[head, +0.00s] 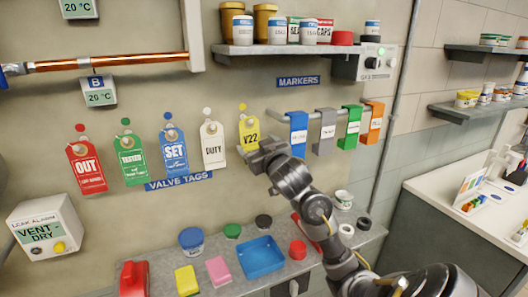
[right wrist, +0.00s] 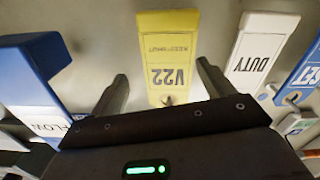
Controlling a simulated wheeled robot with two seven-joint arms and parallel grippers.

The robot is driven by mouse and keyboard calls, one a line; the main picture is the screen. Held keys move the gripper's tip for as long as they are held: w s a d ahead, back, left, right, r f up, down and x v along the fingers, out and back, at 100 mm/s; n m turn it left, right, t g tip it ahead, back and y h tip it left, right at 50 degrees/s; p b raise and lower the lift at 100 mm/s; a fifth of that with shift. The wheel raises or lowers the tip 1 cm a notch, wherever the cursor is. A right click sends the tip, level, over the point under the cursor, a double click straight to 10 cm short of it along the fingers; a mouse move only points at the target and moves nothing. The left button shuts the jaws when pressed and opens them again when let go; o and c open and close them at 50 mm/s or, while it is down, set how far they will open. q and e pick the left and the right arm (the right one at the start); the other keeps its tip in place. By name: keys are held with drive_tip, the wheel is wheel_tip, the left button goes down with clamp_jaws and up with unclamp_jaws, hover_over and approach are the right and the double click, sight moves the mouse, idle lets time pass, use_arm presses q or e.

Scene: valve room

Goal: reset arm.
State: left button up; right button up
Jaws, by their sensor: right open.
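My right gripper (head: 257,152) is at the wall, by the lower edge of the yellow V22 tag (head: 249,130). In the right wrist view its two fingers are open and apart, with nothing held between them. The same tag (right wrist: 168,45) hangs flat on the wall beyond the fingertips, between them in the picture; I cannot tell the exact gap. My right arm reaches up from the lower right over the counter. My left gripper is not in view.
The white DUTY tag (head: 212,144) and the blue SET tag (head: 174,146) hang to the left. The blue marker (head: 298,135) sticks out on a rail just right of the gripper. Below, a counter holds a blue tray (head: 261,257), sponges and jars.

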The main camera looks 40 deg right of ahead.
drive_tip(key=p+v, duration=0.1)
drive_tip(key=v, duration=0.4)
drive_tip(key=shift+s, duration=0.4)
